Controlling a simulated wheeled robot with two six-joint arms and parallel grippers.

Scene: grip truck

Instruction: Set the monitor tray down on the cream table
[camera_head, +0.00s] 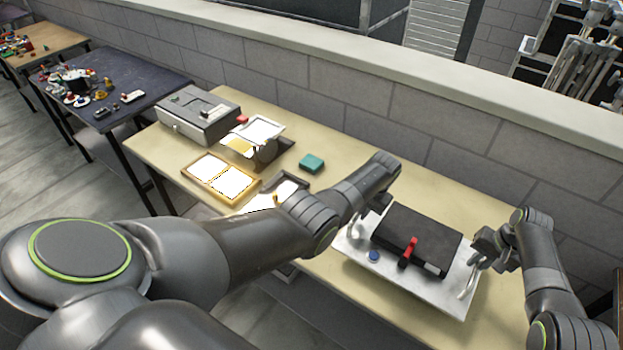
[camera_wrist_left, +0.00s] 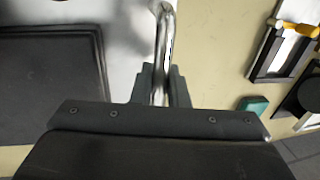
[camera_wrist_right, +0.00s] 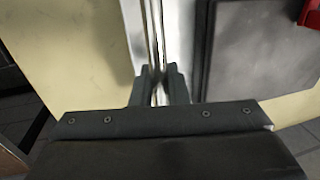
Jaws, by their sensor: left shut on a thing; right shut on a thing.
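The silver monitor tray (camera_head: 405,279) is over the right part of the cream table (camera_head: 440,185). It carries a flat black monitor (camera_head: 420,236), a red item (camera_head: 408,252) and a small blue disc (camera_head: 374,256). My left gripper (camera_wrist_left: 160,88) is shut on the tray's left handle (camera_wrist_left: 164,40). My right gripper (camera_wrist_right: 158,88) is shut on the right handle (camera_wrist_right: 154,40). The tray looks about level. I cannot tell whether its underside touches the table. My left arm hides part of the table's middle in the head view.
A grey case (camera_head: 198,115), a wooden frame with white cards (camera_head: 222,180) and a teal block (camera_head: 312,162) stand on the table's left part. A grey block wall (camera_head: 450,140) runs behind. Bare tabletop shows behind the tray. A dark table (camera_head: 110,90) stands further left.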

